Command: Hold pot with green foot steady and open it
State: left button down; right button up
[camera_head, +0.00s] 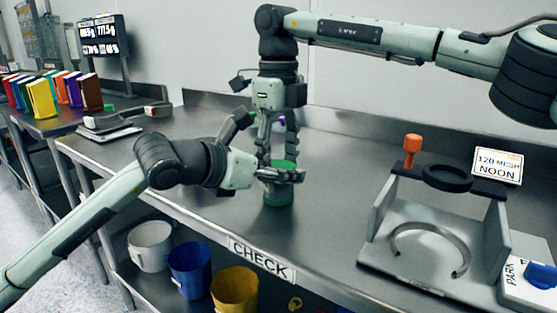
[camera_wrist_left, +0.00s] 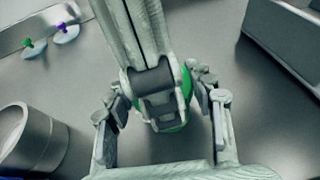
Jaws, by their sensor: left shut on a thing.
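The pot with the green foot (camera_head: 278,198) stands upright on the steel bench in the head view, with a green top (camera_head: 284,165). My left gripper (camera_head: 288,177) comes in from the left and is shut on the pot's body, hiding most of its side. My right gripper (camera_head: 279,157) points down from above, its fingertips close around the green top. I cannot tell whether they grip it. In the left wrist view, my right gripper's fingers cover most of the pot, and only green edges (camera_wrist_left: 187,85) show between my left fingers (camera_wrist_left: 163,118).
A sifter stand (camera_head: 430,262) with a dark ring and orange-knobbed tool is at the right, near a "120 MESH NOON" sign (camera_head: 497,166). A scale (camera_head: 108,130) and coloured binders (camera_head: 42,98) are at the left. Bins (camera_head: 188,268) sit below the bench.

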dwell(0.8)
jog(key=o, duration=1.3)
jog(key=shift+r, duration=0.1)
jog(key=shift+r, duration=2.2)
pick_arm(q)
jog(key=c, duration=0.5)
grip_release()
jog(key=shift+c, duration=0.2)
